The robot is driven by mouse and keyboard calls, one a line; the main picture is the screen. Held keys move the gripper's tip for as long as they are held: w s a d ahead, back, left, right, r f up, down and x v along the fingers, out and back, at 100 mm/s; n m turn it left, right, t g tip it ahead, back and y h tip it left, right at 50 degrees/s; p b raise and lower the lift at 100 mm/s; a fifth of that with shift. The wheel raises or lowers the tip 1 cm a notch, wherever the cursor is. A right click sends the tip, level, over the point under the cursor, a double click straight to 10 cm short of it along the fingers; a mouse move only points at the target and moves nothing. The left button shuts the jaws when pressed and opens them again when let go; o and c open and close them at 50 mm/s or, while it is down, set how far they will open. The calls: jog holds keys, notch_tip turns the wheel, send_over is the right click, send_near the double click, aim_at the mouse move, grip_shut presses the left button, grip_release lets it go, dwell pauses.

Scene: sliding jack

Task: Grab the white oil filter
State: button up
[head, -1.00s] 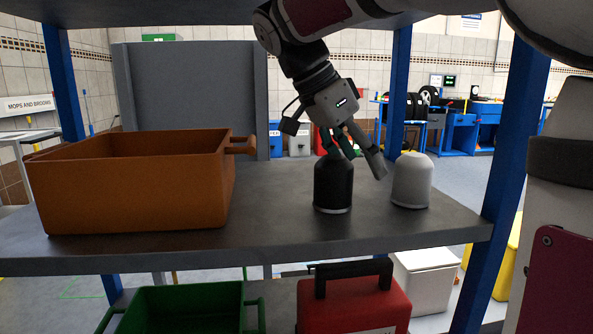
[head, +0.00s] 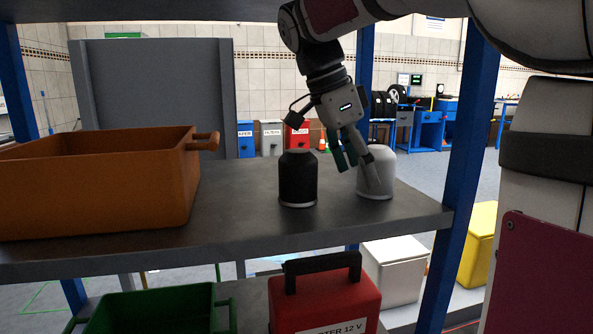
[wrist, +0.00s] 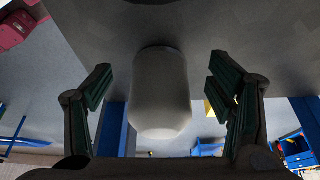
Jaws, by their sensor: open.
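The white oil filter (head: 379,178) stands upright on the dark grey shelf (head: 240,212), near its right end. My gripper (head: 357,175) is pointed down at it, and one finger crosses in front of the filter in the head view. In the wrist view the filter (wrist: 161,92) sits midway between the two open fingers (wrist: 165,95), with a gap on each side. The fingers hold nothing. A black oil filter (head: 298,179) stands upright just left of the white one.
An orange bin (head: 95,185) fills the left of the shelf. A blue post (head: 458,165) rises at the shelf's right end. Below are a red case (head: 325,300), a green bin (head: 150,310) and a white box (head: 395,272). The shelf's front middle is clear.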

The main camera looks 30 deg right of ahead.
aim_at(383, 168)
jog(key=d, duration=0.2)
jog(key=s+d, duration=0.1)
jog(key=d, duration=0.1)
jog(key=shift+s+b, duration=0.2)
jog(key=shift+b, duration=0.1)
jog(key=shift+s+d+f+b, duration=0.1)
jog(key=shift+d+f+b, duration=0.25)
jog(key=shift+f+b, duration=0.25)
jog(key=c, duration=1.5)
jog(key=shift+r, duration=0.2)
